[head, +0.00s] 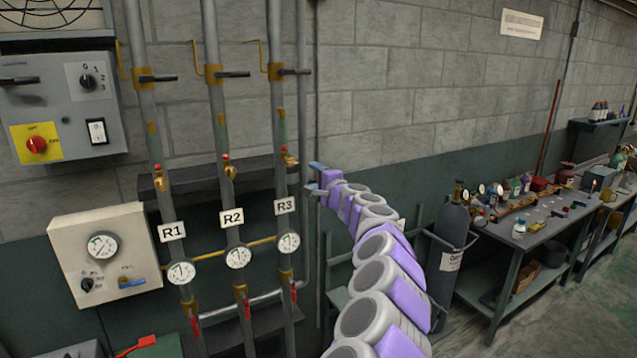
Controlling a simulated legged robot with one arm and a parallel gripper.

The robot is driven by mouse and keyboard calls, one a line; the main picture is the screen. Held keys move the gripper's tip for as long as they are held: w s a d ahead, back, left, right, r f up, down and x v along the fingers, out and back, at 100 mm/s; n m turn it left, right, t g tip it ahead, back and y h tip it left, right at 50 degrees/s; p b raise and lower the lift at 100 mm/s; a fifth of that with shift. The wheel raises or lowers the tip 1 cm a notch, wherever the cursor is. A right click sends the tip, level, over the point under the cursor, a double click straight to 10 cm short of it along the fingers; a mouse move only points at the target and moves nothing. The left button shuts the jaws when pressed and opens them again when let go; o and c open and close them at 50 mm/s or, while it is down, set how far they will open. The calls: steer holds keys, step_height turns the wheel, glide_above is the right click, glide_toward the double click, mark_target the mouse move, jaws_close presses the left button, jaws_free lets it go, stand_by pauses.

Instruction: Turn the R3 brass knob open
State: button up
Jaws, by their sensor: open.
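The R3 pipe is the rightmost of three upright pipes, marked by the R3 label (285,206). A small brass knob with a red top (289,158) sticks out from this pipe above the label. My gripper (312,178) is just right of the R3 pipe, slightly lower than the knob. Its two blue-grey fingers point left toward the pipe and are spread apart with nothing between them. The gripper appears apart from the knob, but depth is hard to judge. My arm comes up from the lower right.
The R1 label (171,231) and R2 label (232,217) mark neighbouring pipes with similar knobs. An R3 gauge (288,243) sits below its label. A grey control box (62,108) is at left. A gas cylinder (449,250) and workbench (519,238) stand at right.

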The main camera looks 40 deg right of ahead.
steer(key=shift+v, duration=0.85)
